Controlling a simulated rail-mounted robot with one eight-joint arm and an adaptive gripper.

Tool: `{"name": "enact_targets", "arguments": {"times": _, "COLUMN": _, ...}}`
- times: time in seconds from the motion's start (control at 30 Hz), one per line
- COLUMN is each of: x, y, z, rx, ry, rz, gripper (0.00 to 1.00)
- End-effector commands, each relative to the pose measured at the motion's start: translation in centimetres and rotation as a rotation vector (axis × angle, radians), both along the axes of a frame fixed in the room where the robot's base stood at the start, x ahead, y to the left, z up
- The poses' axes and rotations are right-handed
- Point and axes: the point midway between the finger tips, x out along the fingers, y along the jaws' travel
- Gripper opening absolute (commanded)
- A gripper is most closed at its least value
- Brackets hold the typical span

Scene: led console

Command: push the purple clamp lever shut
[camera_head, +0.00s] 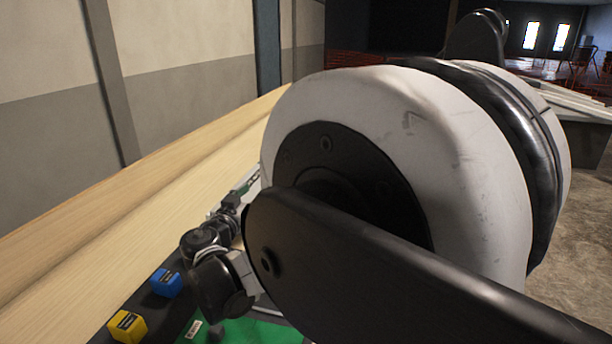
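No purple clamp lever can be made out in the head view; my own arm covers much of the console. The green board (262,332) of the console shows only in part at the bottom, below my arm. The far end of my arm, with what looks like my gripper (236,197), is small and dark beside the wooden surface. Its fingers are too small and too hidden to tell whether they are open or shut. Whether it touches anything cannot be told.
A blue block (165,282) and a yellow block (127,326) sit on a dark surface at the lower left. A long pale wooden surface (90,275) runs along the wall (190,85). My large white and black arm joint fills the middle and right.

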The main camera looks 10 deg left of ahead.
Motion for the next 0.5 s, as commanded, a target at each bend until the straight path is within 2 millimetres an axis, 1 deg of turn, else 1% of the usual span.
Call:
{"name": "enact_targets", "arguments": {"times": 0.03, "x": 1.1, "y": -0.2, "z": 0.0, "rx": 0.0, "ry": 0.0, "rz": -0.004, "gripper": 0.35}}
{"name": "enact_targets", "arguments": {"times": 0.3, "x": 6.0, "y": -0.5, "z": -0.1, "rx": -0.001, "ry": 0.001, "rz": -0.003, "gripper": 0.35}}
{"name": "enact_targets", "arguments": {"times": 0.5, "x": 8.5, "y": -0.6, "z": 0.0, "rx": -0.001, "ry": 0.001, "rz": -0.002, "gripper": 0.35}}
